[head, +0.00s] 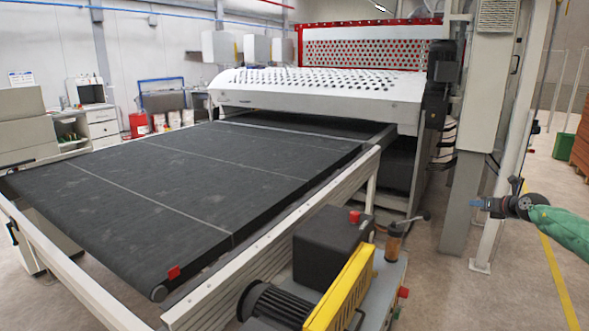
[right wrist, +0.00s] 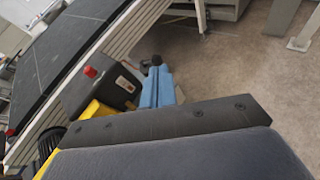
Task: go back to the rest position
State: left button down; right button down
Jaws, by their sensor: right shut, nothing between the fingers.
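My right gripper (head: 478,203) is at the right of the head view, at the end of my green-sleeved arm. It points left and is held in the air to the right of the roller coater's conveyor. Its blue fingers (right wrist: 158,88) show in the right wrist view, shut with nothing between them. My left gripper is in neither view.
The black conveyor (head: 180,170) runs to the white perforated hood (head: 320,88). A dark box (head: 328,245) with a red button, a yellow guard (head: 340,290) and a motor (head: 275,305) stand in front. A grey post (head: 462,200) stands behind my right gripper. Open floor (head: 430,285) lies below it.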

jog(key=a+r+m+t+h, duration=0.5)
jog(key=r+m, duration=0.5)
jog(key=a+r+m+t+h, duration=0.4)
jog(key=a+r+m, duration=0.1)
jog(key=r+m, duration=0.55)
jog(key=s+a+f+m+g+y, duration=0.1)
jog(key=s+a+f+m+g, duration=0.3)
jog(key=s+a+f, duration=0.8)
jog(key=s+a+f+m+g+y, duration=0.1)
jog(key=s+a+f+m+g, duration=0.35)
jog(key=f, duration=1.35)
jog(key=s+a+f+m+g+y, duration=0.1)
jog(key=s+a+f+m+g, duration=0.35)
jog(key=a+f, duration=0.8)
jog(key=s+a+f+g+y, duration=0.1)
jog(key=s+a+f+g, duration=0.1)
jog(key=s+f, duration=0.9)
jog(key=s+a+f+m+g+y, duration=0.1)
jog(key=s+a+f+g, duration=0.2)
jog(key=s+f, duration=0.8)
jog(key=s+a+f+m+g, duration=0.1)
jog(key=s+f, duration=1)
jog(key=s, duration=1.2)
jog(key=shift+s+a+g+y, duration=0.35)
jog(key=shift+a+g, duration=0.45)
jog(key=shift+a, duration=0.3)
